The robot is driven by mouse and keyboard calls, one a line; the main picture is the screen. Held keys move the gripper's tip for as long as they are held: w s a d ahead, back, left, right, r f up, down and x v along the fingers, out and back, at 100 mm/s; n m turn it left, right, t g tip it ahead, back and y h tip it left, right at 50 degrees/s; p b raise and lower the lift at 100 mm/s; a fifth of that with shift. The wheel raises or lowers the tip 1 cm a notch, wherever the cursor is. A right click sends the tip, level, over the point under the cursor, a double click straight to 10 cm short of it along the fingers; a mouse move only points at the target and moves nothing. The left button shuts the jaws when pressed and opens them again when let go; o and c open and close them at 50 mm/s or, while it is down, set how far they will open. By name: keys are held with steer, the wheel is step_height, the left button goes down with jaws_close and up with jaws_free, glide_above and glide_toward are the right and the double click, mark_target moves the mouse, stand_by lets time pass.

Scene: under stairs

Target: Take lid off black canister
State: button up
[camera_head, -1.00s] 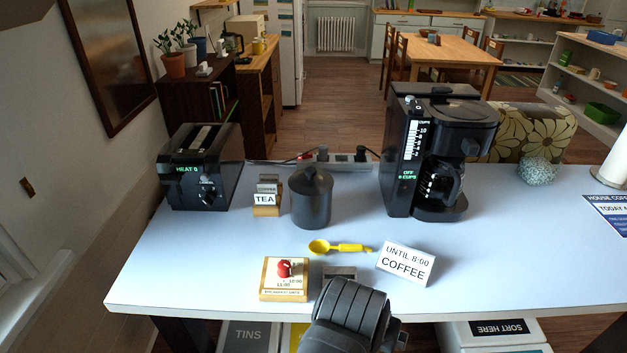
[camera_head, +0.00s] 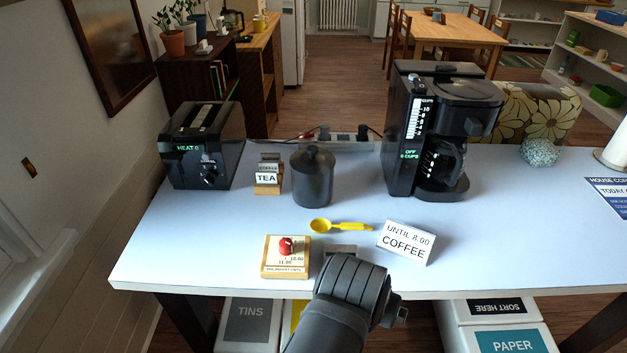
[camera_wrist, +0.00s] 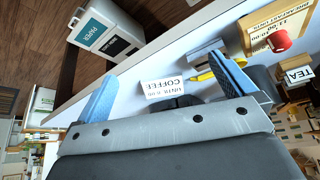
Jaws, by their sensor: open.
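The black canister (camera_head: 312,180) stands upright on the pale table, between the tea sign and the coffee maker. A dark shape behind the right finger in the wrist view may be the canister; I cannot tell.
A yellow scoop (camera_head: 340,226), a coffee sign (camera_head: 405,242) and a wooden board with a red item (camera_head: 286,258) lie between my gripper and the canister's area. The coffee maker (camera_head: 402,130) stands right, the toaster (camera_head: 205,145) left, a power strip (camera_head: 345,140) behind.

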steer(key=shift+c, duration=0.7)
steer(key=w+d+r+m+t+h, duration=0.1)
steer(key=w+d+r, duration=0.25)
steer(key=r, duration=0.35)
steer(key=w+d+r+t+h, duration=0.1)
steer(key=w+d+r+t, duration=0.15)
steer(key=d+r, duration=0.3)
steer(key=w+d+r+m+h, duration=0.1)
steer(key=w+d+r+h, duration=0.2)
steer(key=r, duration=0.4)
steer(key=w+r+y, duration=0.3)
steer(key=w+r, duration=0.1)
steer(key=w, duration=0.6)
steer(key=m+g+y, duration=0.1)
steer(key=m+g, duration=0.1)
steer(key=g, duration=0.4)
glide_above(312, 148)
steer(key=s+a, duration=0.4)
steer(key=a, duration=0.1)
step_height(312, 148, down, 4)
steer(key=shift+t, duration=0.35)
steer(key=x, duration=1.7)
steer(key=shift+s+d, duration=0.25)
